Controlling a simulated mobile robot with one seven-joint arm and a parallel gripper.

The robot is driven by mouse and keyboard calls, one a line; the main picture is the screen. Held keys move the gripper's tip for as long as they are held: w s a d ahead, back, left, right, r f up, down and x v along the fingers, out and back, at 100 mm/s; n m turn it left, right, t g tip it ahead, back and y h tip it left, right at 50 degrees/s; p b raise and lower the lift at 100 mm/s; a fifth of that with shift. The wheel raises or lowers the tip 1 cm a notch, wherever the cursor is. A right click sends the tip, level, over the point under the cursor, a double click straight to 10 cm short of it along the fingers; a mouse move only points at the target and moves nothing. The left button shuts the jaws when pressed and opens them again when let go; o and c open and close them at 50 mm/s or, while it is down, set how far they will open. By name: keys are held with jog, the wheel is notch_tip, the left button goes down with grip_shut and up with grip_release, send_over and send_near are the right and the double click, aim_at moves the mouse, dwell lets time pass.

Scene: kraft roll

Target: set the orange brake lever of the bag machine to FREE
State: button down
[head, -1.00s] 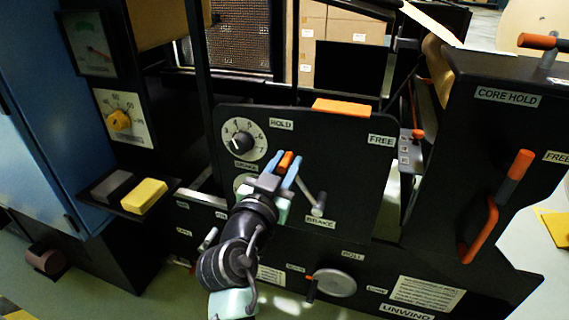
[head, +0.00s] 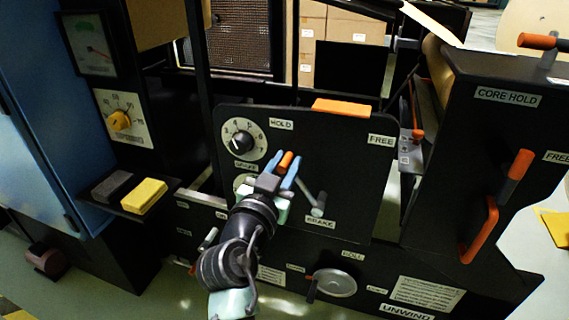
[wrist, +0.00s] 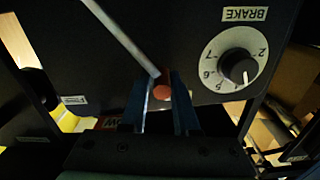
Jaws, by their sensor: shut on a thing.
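The orange brake lever grip (head: 286,161) sits at the upper left end of a thin metal arm, whose pivot (head: 318,205) is just above the BRAKE label (head: 320,222). The lever tilts up and left, toward the HOLD label (head: 281,125); the FREE label (head: 381,140) is at the panel's upper right. My gripper (head: 284,172) is shut on the orange grip, with its two blue fingers on either side. In the wrist view the round orange grip end (wrist: 162,91) shows between the fingers (wrist: 160,105), with the metal arm running up and left.
A numbered dial (head: 242,140) is left of the lever on the same black panel. An orange block (head: 342,106) tops the panel. The CORE HOLD unit with its orange-gripped lever (head: 519,165) stands to the right. A yellow block (head: 144,196) lies on a shelf at left.

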jog(key=shift+s+a+r+m, duration=0.1)
jog(key=shift+m, duration=0.2)
dwell(0.5)
jog(key=shift+s+d+r+m+b, duration=0.1)
jog(key=shift+d+r+m+b, duration=0.1)
jog(key=shift+d+m, duration=0.2)
jog(key=shift+s+d+r+m+b, duration=0.1)
jog(key=shift+d+r+m, duration=0.05)
jog(key=shift+d+m, duration=0.2)
jog(key=s+d+m, duration=0.1)
jog(key=d+m, duration=0.2)
jog(key=s+d+m+b, duration=0.1)
jog(key=d+m, duration=0.1)
jog(key=d, duration=0.1)
jog(key=d+m, duration=0.2)
jog(key=m, duration=0.1)
jog(key=shift+s+d+m+b, duration=0.35)
jog(key=shift+s+d+b, duration=0.05)
jog(key=shift+s+d+f+m+b, duration=0.2)
jog(key=shift+d+f+m, duration=0.15)
jog(key=shift+d+m, duration=0.4)
jog(key=shift+s+d+f+m+b, duration=0.2)
jog(key=shift+d+f+m, duration=0.25)
jog(key=shift+m, duration=0.4)
jog(key=shift+r, duration=0.1)
jog(key=c, duration=0.8)
grip_release()
jog(key=shift+o, duration=0.2)
jog(key=shift+d+r, duration=0.1)
jog(key=shift+d, duration=0.05)
